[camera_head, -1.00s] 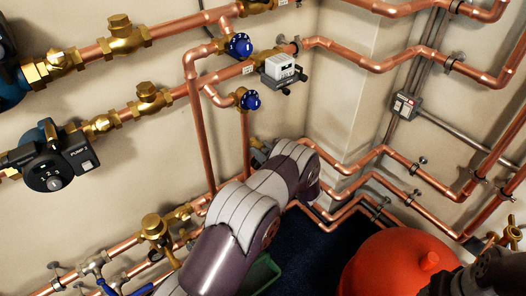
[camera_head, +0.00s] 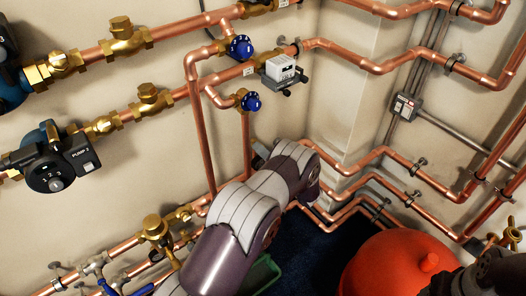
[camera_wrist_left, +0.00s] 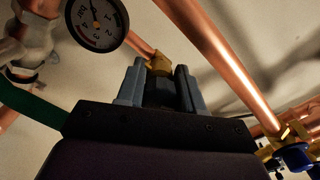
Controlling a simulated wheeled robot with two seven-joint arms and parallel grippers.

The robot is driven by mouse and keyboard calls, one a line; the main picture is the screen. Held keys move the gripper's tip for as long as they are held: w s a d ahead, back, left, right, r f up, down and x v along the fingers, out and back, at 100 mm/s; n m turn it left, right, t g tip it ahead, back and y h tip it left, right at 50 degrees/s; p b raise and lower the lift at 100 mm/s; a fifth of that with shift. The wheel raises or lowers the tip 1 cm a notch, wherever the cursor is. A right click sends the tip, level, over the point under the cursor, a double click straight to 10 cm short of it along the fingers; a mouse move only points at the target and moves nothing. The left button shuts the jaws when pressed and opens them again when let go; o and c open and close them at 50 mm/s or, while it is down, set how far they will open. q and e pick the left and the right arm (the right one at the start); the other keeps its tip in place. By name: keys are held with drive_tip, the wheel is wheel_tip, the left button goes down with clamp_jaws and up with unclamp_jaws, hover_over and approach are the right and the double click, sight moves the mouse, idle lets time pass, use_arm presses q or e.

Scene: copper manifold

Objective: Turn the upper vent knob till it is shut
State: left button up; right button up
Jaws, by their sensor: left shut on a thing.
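My left gripper (camera_wrist_left: 160,85) shows in the left wrist view with its two blue-grey fingers close together. It is shut on a small brass piece (camera_wrist_left: 159,66) at the end of a copper pipe, which I take to be the upper vent knob. The fingers hide most of this piece, so how far it is turned cannot be told. In the head view, the left gripper (camera_head: 259,152) is low by the wall pipes, mostly hidden behind my purple and white arm. My right gripper is not clearly seen.
A pressure gauge (camera_wrist_left: 97,22) and a thick copper pipe (camera_wrist_left: 225,65) flank the gripper closely. Two blue knobs, upper (camera_head: 240,47) and lower (camera_head: 251,102), sit on the wall pipes above my arm. A red vessel (camera_head: 395,265) stands right of the arm.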

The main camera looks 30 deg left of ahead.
use_arm(q)
drive_tip(key=m, duration=0.4)
drive_tip(key=shift+f+m, duration=0.1)
drive_tip(key=shift+m, duration=0.2)
drive_tip(key=shift+s, duration=0.1)
idle(0.5)
drive_tip(key=o, duration=1)
drive_tip(key=p+v, duration=0.1)
drive_tip(key=v, duration=1.1)
drive_tip(key=shift+s+d, duration=0.15)
drive_tip(key=shift+d, duration=0.15)
